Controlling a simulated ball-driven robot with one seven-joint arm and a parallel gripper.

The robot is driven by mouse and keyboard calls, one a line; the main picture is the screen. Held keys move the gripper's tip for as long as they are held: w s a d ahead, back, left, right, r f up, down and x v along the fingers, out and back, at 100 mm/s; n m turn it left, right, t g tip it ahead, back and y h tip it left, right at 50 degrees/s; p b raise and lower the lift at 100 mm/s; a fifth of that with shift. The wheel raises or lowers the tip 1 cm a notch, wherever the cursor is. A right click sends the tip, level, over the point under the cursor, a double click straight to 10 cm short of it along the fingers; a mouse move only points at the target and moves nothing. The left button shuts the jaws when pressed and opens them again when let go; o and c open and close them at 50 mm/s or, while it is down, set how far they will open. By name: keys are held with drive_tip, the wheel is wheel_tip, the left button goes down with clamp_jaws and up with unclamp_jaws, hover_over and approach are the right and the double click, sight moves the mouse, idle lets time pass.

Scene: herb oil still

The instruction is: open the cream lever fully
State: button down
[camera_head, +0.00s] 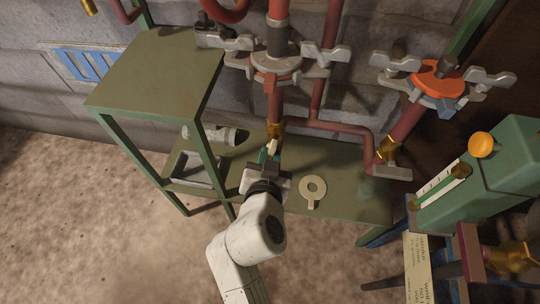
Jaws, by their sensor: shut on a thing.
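The cream lever (272,146) is a small pale handle just below a brass valve (276,130) on the middle copper-red pipe. My gripper (267,159) reaches up to it from below and is shut on it. Most of the lever is hidden by the jaws, so its exact angle is hard to tell.
A green shelf frame (150,70) stands close on the left. A lower green bench (350,195) carries a cream ring with a tab (313,187). Another brass valve (387,151) is on the right pipe. A green tank (480,180) with a gauge stands at right.

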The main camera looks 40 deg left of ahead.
drive_tip(key=shift+n+h, duration=0.5)
drive_tip(key=shift+n, duration=0.3)
drive_tip(key=shift+s+f+t, duration=0.1)
drive_tip(key=shift+t, duration=0.2)
drive_tip(key=c, duration=1.1)
unclamp_jaws()
drive_tip(key=shift+a, duration=0.1)
drive_tip(key=p+v, duration=0.1)
drive_tip(key=v, duration=1)
drive_tip(key=shift+a, duration=0.1)
